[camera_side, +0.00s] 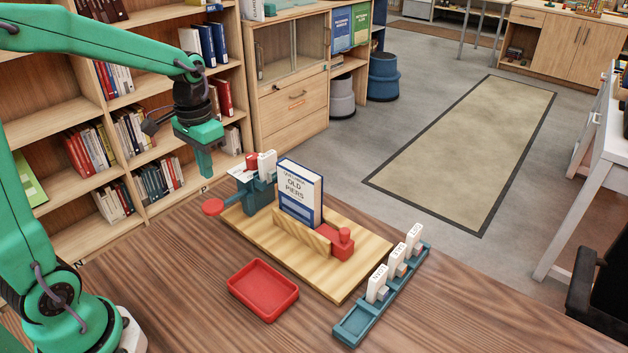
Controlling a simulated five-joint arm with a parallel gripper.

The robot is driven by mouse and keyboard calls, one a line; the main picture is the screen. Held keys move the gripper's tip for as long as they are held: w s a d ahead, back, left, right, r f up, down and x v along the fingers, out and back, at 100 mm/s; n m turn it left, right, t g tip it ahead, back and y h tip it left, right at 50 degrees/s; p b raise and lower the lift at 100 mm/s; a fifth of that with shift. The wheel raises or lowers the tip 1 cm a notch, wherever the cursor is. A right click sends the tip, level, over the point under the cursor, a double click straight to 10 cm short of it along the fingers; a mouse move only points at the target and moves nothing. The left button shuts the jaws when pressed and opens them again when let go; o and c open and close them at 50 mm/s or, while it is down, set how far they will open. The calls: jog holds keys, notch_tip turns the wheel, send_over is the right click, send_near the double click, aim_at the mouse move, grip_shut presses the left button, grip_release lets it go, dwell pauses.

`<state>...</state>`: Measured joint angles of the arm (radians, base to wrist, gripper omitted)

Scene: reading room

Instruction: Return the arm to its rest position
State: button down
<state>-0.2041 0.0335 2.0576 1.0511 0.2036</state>
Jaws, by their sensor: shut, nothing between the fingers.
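My green arm reaches in from the left and bends over the back of the wooden table. My gripper (204,163) points down, shut and empty, in the air above the table's far left side. It is clear of the teal device (256,192) with a red round knob (213,207) that stands to its lower right. The base of my arm is at the lower left of the picture.
On a light wooden board (345,275) a book titled "Old Piers" (302,190) stands upright by a red block (340,243). A red tray (263,289) lies in front. A teal rack (357,323) with white labelled pieces is at right. Bookshelves (70,115) stand behind.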

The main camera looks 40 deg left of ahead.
aim_at(213, 204)
jog(key=shift+f, duration=2.95)
jog(key=shift+f, duration=2.4)
dwell(0.7)
jog(key=shift+r, duration=4.55)
